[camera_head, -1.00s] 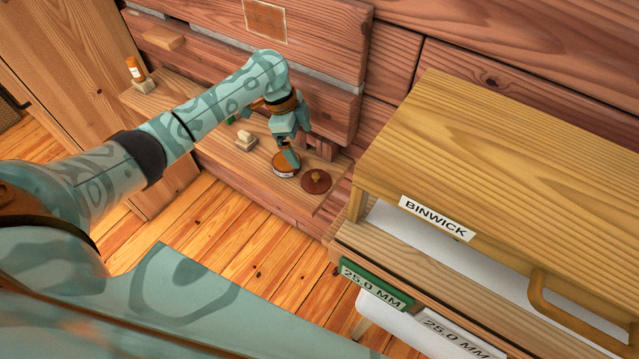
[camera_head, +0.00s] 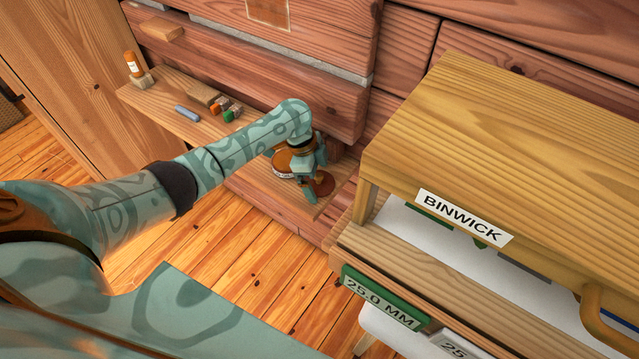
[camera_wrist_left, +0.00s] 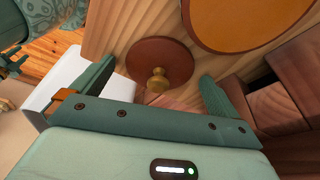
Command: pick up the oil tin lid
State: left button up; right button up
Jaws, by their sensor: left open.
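The lid, a reddish-brown disc with a brass knob, lies flat on the wooden shelf (camera_head: 258,190); I take it as the oil tin lid (camera_head: 326,184). In the left wrist view the lid (camera_wrist_left: 176,60) shows whole, knob up, ahead of and between the fingers. My left gripper (camera_head: 311,192) is open and empty above it, hiding part of it in the head view. Beside the lid is a round tin with an orange top (camera_head: 283,161) and a pale labelled side; its orange top also shows in the left wrist view (camera_wrist_left: 245,15).
The wooden cabinet labelled BINWICK (camera_head: 480,130), with a partly open drawer, stands close on the right. A plank wall rises behind.

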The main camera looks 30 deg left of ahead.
pick_arm(q)
jog(key=shift+r, duration=0.1)
jog(key=c, duration=1)
jog(key=shift+c, duration=0.2)
jog(key=shift+r, duration=0.1)
